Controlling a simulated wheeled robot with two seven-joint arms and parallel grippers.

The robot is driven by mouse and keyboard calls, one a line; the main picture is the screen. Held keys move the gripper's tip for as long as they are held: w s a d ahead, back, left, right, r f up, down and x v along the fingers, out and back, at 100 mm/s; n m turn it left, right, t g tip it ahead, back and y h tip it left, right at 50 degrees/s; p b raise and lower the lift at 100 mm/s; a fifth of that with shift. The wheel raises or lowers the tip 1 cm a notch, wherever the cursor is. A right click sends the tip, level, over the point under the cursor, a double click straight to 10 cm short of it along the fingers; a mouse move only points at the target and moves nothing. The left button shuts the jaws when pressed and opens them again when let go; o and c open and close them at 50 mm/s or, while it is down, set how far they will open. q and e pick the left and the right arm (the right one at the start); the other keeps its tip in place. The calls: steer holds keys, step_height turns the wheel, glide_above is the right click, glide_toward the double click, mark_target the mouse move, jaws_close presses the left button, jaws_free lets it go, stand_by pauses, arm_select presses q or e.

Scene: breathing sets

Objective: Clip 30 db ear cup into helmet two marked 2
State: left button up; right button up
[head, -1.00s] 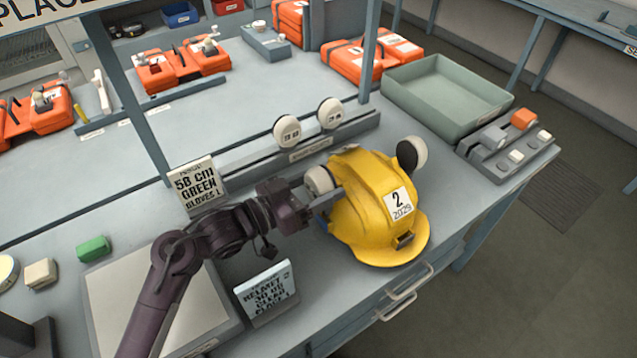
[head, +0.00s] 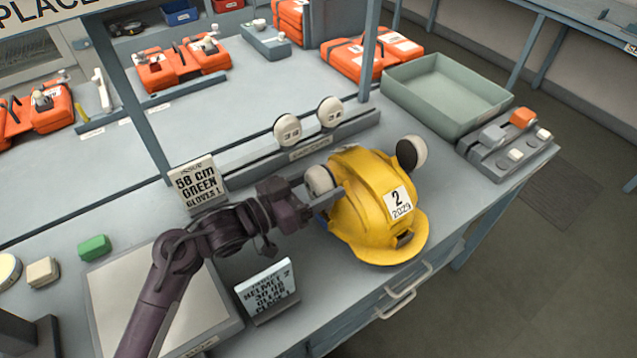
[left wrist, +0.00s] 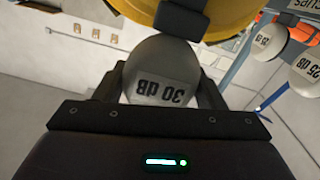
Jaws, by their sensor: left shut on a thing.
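The yellow helmet (head: 362,215) carries a white label "2 2029" and sits on the bench near its front edge. A pale ear cup (head: 411,153) is on the helmet's far side. My left gripper (head: 325,198) is at the helmet's near left side, shut on a white ear cup (head: 318,180). In the left wrist view this 30 dB ear cup (left wrist: 160,78) sits between the fingers, its label upside down, against or very near the yellow helmet (left wrist: 225,14). I cannot tell whether it is clipped in. My right gripper is not in view.
A rack (head: 300,153) behind the helmet holds two more ear cups (head: 287,129). A green-grey tray (head: 445,95) and a grey block with an orange part (head: 508,140) are at the right.

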arm_select(q)
steer(key=shift+f+b, duration=1.15)
steer(key=shift+f, duration=1.05)
steer(key=o, duration=1.1)
steer(key=b+v, duration=0.1)
steer(key=v, duration=0.6)
steer(key=shift+s+a+b, duration=0.2)
steer(key=shift+a+b, duration=0.1)
steer(key=shift+a, duration=0.05)
